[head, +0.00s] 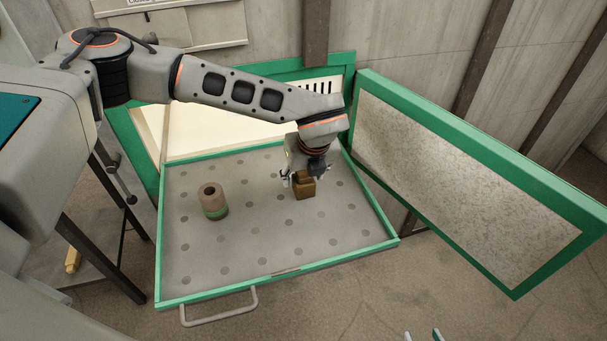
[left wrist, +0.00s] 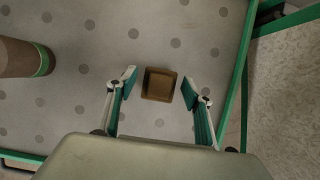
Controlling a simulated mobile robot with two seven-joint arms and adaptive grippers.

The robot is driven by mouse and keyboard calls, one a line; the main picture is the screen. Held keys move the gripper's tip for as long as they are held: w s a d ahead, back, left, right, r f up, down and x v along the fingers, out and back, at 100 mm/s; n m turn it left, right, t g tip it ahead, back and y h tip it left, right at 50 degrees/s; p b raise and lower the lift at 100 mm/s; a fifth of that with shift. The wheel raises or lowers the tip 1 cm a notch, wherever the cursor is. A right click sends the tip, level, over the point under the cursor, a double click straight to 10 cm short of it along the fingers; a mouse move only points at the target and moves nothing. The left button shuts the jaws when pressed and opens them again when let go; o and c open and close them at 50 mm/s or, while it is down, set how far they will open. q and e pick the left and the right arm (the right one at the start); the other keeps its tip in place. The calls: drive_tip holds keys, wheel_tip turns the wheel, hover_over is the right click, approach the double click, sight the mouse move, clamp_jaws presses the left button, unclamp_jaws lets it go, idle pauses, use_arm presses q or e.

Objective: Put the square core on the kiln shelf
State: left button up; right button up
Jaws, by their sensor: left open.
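The square core (head: 304,190) is a small brown block with a square hollow top. It stands upright on the grey dotted kiln shelf (head: 270,243), which is pulled out in a green frame. In the left wrist view the core (left wrist: 160,85) sits between the spread fingers, with a gap on each side. My left gripper (head: 304,178) is open over the core and points down; it also shows in the left wrist view (left wrist: 161,84). My right gripper (head: 422,336) shows only two separated fingertips at the bottom edge of the head view.
A round brown core (head: 212,203) with a green band stands on the shelf to the left, apart from the gripper. The green-framed kiln door (head: 460,170) is open on the right. A handle (head: 220,315) juts from the shelf's front. The front shelf area is clear.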

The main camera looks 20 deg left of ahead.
use_arm(q)
drive_tip(key=shift+r, duration=0.1)
drive_tip(key=shift+r, duration=0.2)
drive_tip(key=b+v, duration=0.1)
drive_tip(key=v, duration=1)
drive_tip(key=shift+s+r, duration=0.15)
drive_tip(key=shift+r, duration=0.2)
drive_tip(key=shift+d, duration=0.1)
